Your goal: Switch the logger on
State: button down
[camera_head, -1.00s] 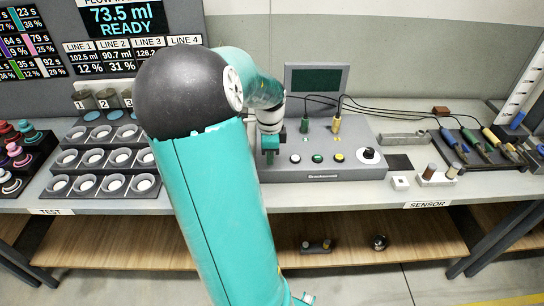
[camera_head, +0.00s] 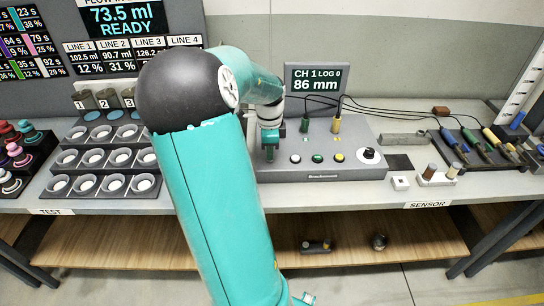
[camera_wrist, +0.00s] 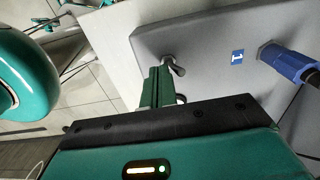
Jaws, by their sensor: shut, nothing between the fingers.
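The logger (camera_head: 340,174) is a grey box on the bench with white, green and yellow buttons, a black knob and a raised screen (camera_head: 316,79). The screen is lit and reads "CH 1 LOG 0 86 mm". My gripper (camera_head: 269,155) is shut and empty at the logger's left end. In the wrist view the green fingertips (camera_wrist: 157,85) are right beside a small metal toggle lever (camera_wrist: 173,65) on the logger's panel. I cannot tell whether they touch it. In the head view the lever is hidden by my gripper.
A blue plug (camera_wrist: 287,63) sits beside the label "1". A cup rack (camera_head: 110,160) stands at the left. Small blocks lie right of the logger.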

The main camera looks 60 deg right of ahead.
notch_tip(320, 180, up, 7)
jog(key=shift+s+a, duration=0.15)
jog(key=shift+a, duration=0.15)
dwell(0.5)
dwell(0.5)
jog(key=w+a+r+n+t, duration=0.1)
jog(key=w+a+r+n, duration=0.1)
jog(key=w+a+n, duration=0.45)
jog(key=w+a+r+n+t, duration=0.15)
jog(key=a+n, duration=0.25)
jog(key=a, duration=0.5)
jog(key=w+a+r+n+t, duration=0.1)
jog(key=w+a+r+n, duration=0.15)
jog(key=a+n, duration=0.4)
jog(key=s+a+r+n+t, duration=0.1)
jog(key=s+a+n, duration=0.1)
jog(key=a+n, duration=0.4)
jog(key=s+a+n+t, duration=0.1)
jog(key=a+n, duration=0.6)
jog(key=a, duration=0.9)
jog(key=shift+s+a+r+n, duration=0.15)
jog(key=shift+s+r+n, duration=0.2)
jog(key=shift+s, duration=0.45)
jog(key=shift+d, duration=0.2)
